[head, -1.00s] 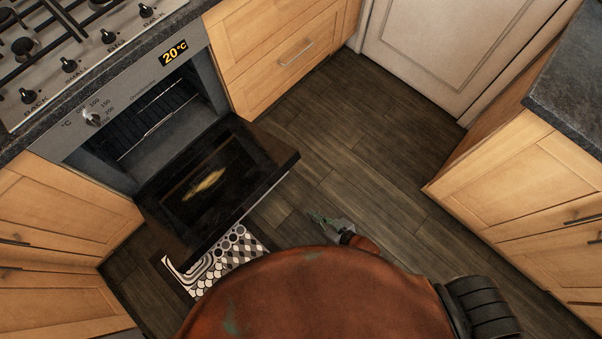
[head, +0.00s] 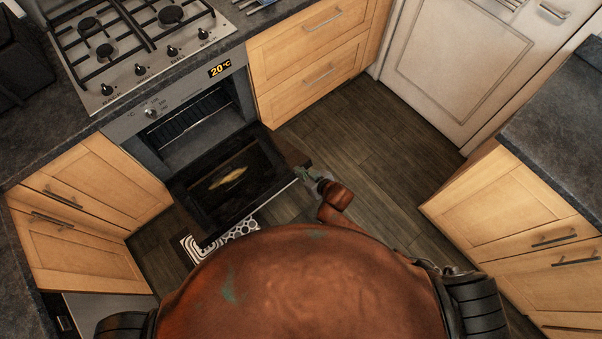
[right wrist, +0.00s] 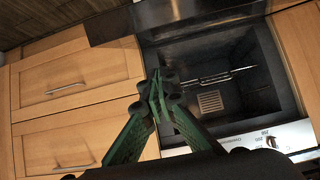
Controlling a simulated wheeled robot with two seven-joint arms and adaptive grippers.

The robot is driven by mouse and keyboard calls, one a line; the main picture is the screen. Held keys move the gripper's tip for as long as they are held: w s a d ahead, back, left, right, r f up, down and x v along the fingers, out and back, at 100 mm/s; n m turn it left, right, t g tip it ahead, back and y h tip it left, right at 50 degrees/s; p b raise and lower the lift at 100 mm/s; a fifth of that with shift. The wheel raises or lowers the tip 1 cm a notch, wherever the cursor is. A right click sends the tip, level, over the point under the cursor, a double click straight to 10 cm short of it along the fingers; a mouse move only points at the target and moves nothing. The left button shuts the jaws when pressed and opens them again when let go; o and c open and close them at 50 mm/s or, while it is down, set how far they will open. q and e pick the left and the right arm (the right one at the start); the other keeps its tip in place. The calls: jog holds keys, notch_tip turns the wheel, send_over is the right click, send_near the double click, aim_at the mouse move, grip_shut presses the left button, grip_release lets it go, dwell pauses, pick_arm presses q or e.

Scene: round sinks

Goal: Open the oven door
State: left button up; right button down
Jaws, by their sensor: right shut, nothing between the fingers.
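The oven (head: 180,115) is built in under the hob. Its door (head: 238,182) is folded far down from the top, and the dark cavity (head: 200,120) stands exposed. The cavity with its wire rack also fills the upper right of the right wrist view (right wrist: 225,75). My right gripper (head: 308,168) is beside the door's right outer corner; I cannot tell whether it touches. In the right wrist view its green fingers (right wrist: 158,88) meet at the tips with nothing between them. My left gripper does not show.
Wooden drawers (head: 318,60) stand right of the oven and cabinets (head: 85,200) to its left. A patterned mat (head: 225,238) lies partly under the door. The dark floor (head: 385,150) is clear up to the right-hand counter (head: 560,130).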

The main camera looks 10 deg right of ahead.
aim_at(294, 178)
jog(key=b+x, duration=0.2)
jog(key=x, duration=0.4)
jog(key=shift+s+f, duration=0.1)
notch_tip(294, 178, down, 2)
jog(key=shift+d+f+b, duration=0.1)
jog(key=shift+f+b, duration=0.1)
jog(key=shift+b, duration=0.2)
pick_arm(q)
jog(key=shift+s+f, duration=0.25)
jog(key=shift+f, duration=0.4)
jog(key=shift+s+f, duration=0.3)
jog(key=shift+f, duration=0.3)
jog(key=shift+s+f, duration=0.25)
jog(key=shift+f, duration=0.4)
pick_arm(e)
jog(key=shift+s+d+f, duration=0.2)
jog(key=shift+s+f, duration=0.2)
jog(key=shift+f, duration=0.25)
